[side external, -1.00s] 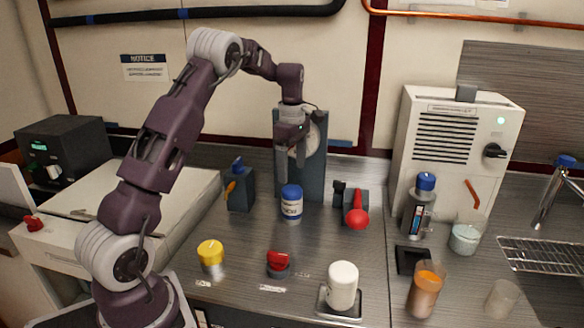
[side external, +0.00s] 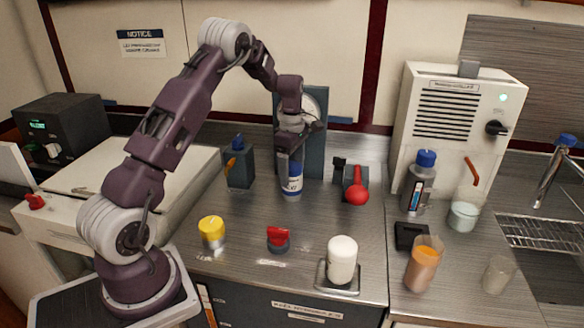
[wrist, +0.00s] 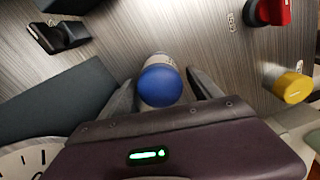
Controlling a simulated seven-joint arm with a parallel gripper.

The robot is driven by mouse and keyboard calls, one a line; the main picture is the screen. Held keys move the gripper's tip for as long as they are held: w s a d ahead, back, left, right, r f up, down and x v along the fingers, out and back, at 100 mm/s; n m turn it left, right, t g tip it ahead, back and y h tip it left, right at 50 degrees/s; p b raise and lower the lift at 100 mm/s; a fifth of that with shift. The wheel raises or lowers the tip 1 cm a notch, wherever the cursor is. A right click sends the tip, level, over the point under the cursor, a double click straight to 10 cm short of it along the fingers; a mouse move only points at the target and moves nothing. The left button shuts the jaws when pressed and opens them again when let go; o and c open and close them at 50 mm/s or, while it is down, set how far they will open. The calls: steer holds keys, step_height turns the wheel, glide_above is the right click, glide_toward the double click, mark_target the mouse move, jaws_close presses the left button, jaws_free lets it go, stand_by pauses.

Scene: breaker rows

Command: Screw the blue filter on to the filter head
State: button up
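The blue filter (side external: 292,190) is a white canister with a blue top, standing upright on the counter in front of a dark upright panel. In the wrist view its round blue top (wrist: 160,85) lies between my two fingers. My gripper (side external: 290,172) points down over the filter, and its fingers partly cover the blue top in the side view. In the wrist view my gripper (wrist: 161,77) is open, with one finger on each side of the top; a small gap shows on the right. I cannot make out which thing is the filter head.
A dark panel with a round dial (side external: 316,150) stands close behind. A dark block with an orange lever (side external: 240,172) is left, a red-knobbed valve (side external: 357,190) right. A yellow-capped jar (side external: 212,233), red knob (side external: 278,240) and white canister (side external: 342,260) stand in front.

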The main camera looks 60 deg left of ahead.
steer(key=c, duration=1.1)
steer(key=m, duration=0.5)
steer(key=shift+m, duration=0.3)
steer(key=m, duration=0.2)
steer(key=shift+m, duration=0.3)
steer(key=m, duration=0.5)
steer(key=shift+m, duration=0.4)
steer(key=m, duration=0.3)
steer(key=o, duration=1.2)
